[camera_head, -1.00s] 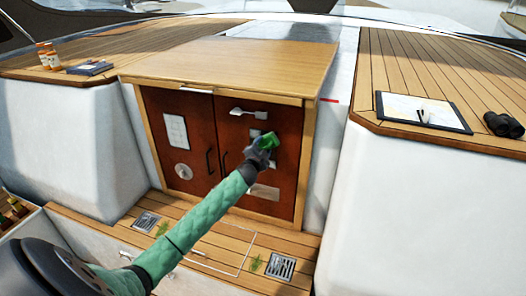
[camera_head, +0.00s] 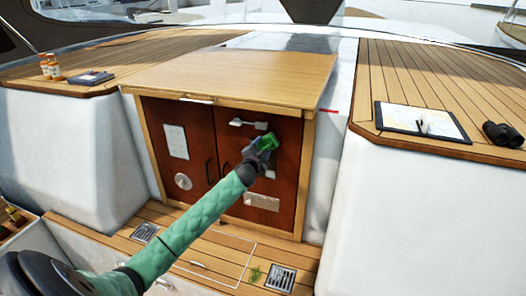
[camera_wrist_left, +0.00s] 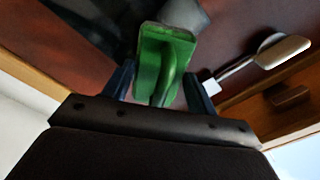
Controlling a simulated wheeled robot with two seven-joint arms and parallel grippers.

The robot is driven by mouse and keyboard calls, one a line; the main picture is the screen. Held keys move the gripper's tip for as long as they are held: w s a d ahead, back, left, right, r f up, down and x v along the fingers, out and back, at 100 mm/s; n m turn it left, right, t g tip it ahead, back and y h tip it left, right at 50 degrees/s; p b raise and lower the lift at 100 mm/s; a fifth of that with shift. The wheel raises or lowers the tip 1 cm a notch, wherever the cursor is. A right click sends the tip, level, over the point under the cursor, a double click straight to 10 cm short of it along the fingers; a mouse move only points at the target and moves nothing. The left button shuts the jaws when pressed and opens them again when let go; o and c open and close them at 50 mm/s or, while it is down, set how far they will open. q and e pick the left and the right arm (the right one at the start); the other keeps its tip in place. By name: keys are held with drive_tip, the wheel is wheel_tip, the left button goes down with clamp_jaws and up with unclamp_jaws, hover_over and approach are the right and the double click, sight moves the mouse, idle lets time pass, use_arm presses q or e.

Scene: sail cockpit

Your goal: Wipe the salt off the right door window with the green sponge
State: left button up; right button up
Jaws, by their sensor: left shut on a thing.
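My left gripper (camera_head: 259,153) is shut on the green sponge (camera_head: 267,142) in front of the right cabinet door (camera_head: 289,158). In the left wrist view the sponge (camera_wrist_left: 165,55) sits between the two fingers, close to the reddish-brown door. The right door window (camera_head: 270,174) is a small pale pane, partly hidden behind the gripper and sponge. I cannot tell whether the sponge touches it, and salt cannot be made out. My right gripper is not in view.
A metal latch (camera_head: 248,124) is above the sponge, and a plate (camera_head: 262,202) is below on the same door. The left door (camera_head: 180,150) has a pale panel and round vent. A wooden top (camera_head: 235,72) overhangs the doors. A clipboard (camera_head: 398,121) and binoculars (camera_head: 503,134) lie on the right bench.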

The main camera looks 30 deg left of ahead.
use_arm(q)
drive_tip(key=shift+s+a+f, duration=0.1)
drive_tip(key=shift+s+a, duration=0.2)
drive_tip(key=shift+a, duration=0.6)
wheel_tip(320, 180, down, 12)
drive_tip(key=b, duration=0.8)
drive_tip(key=shift+b, duration=0.35)
drive_tip(key=shift+w, duration=0.1)
drive_tip(key=shift+f+b, duration=2.75)
drive_tip(key=shift+f, duration=0.85)
wheel_tip(320, 180, up, 19)
drive_tip(key=a+p, duration=0.2)
drive_tip(key=p, duration=1.2)
drive_tip(key=shift+s+r, duration=0.2)
drive_tip(key=shift+s, duration=0.05)
